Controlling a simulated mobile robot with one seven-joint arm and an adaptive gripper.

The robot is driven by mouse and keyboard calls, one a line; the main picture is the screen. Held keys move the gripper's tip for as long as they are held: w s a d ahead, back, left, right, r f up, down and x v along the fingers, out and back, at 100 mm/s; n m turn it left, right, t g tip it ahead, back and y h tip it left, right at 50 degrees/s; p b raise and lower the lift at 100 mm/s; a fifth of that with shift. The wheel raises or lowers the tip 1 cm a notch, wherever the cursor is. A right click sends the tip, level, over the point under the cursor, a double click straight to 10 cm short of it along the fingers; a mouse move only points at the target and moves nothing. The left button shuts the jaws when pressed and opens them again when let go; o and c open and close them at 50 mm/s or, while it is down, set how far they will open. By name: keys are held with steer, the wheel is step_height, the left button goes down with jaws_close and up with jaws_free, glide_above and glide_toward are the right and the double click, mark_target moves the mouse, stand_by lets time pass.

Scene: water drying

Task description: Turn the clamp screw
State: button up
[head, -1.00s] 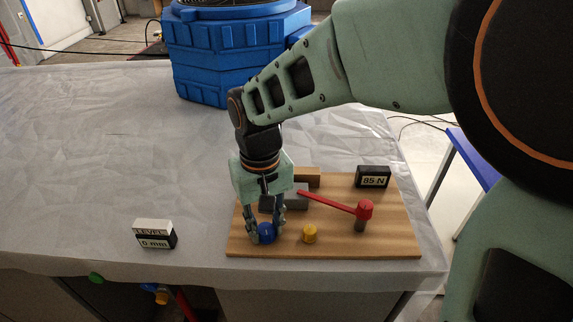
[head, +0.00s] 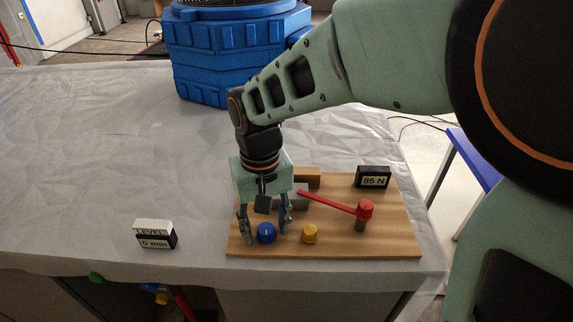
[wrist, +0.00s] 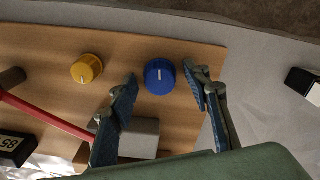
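A blue knob (head: 266,232) with a white mark stands near the front left of a wooden board (head: 390,235). It also shows in the wrist view (wrist: 160,77), its mark pointing up in the picture. My gripper (head: 266,236) is open, pointing down, with one finger on each side of the blue knob and a gap on both sides. A yellow knob (head: 310,234) sits to the right of the blue one. A red lever (head: 330,203) runs to a red-capped post (head: 364,211). I cannot tell from a label which part is the clamp screw.
A grey block (head: 297,197) and a brown wooden block (head: 306,176) stand behind the knobs, partly hidden by my gripper. A display (head: 373,177) reads 85 N. A LEVEL display (head: 155,235) stands left on the sheet-covered table (head: 100,150), which is otherwise mostly clear.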

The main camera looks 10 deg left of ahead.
mark_target(266, 228)
step_height(266, 228, up, 12)
stand_by(0.6)
